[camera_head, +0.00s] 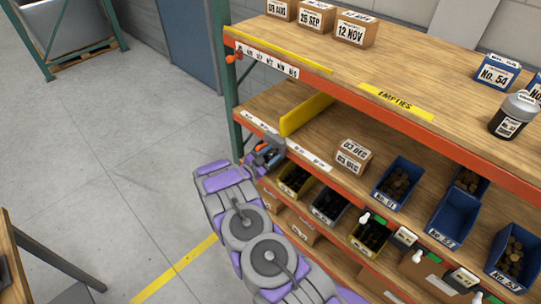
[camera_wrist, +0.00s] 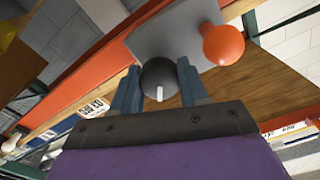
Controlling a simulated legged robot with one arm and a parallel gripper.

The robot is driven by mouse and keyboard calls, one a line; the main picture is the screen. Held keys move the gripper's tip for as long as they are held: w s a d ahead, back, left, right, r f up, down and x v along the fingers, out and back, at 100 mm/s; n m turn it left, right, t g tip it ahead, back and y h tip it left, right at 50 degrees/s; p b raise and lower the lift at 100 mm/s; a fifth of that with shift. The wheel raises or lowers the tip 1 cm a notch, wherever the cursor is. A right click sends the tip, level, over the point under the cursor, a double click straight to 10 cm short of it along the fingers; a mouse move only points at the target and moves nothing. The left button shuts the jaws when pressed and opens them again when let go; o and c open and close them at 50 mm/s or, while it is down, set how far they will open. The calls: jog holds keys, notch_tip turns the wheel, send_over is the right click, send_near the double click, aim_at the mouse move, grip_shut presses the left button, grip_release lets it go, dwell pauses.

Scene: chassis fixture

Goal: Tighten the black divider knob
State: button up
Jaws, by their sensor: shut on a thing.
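The black divider knob (camera_wrist: 158,78) sits between the two blue-grey fingers of my gripper (camera_wrist: 158,72) in the wrist view. The gripper is shut on it, with a finger on each side. The knob has a white mark on its face, pointing down in the picture. Behind it is a grey plate (camera_wrist: 175,35) with an orange ball (camera_wrist: 222,44) to the knob's right. In the head view my gripper (camera_head: 268,152) is at the left end of the middle shelf's front edge, beside the yellow divider (camera_head: 306,114). The arm hides the knob there.
The orange front beam (camera_head: 330,84) of the upper shelf runs above my gripper. Parts bins, including a blue one (camera_head: 397,184), line the middle shelf to the right. Open floor (camera_head: 110,150) lies to the left.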

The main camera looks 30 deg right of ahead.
jog(key=m+b, duration=0.2)
jog(key=m, duration=0.3)
jog(key=shift+f+m+b, duration=0.15)
jog(key=shift+m+b, duration=0.2)
jog(key=shift+m, duration=0.05)
jog(key=m+b, duration=0.4)
jog(key=m, duration=0.1)
jog(key=shift+s, duration=0.1)
jog(key=shift+m, duration=0.3)
jog(key=o, duration=0.8)
jog(key=shift+s+a, duration=0.1)
jog(key=shift+a, duration=0.5)
jog(key=p+v, duration=0.2)
jog(key=v, duration=1.4)
jog(key=shift+a, duration=0.15)
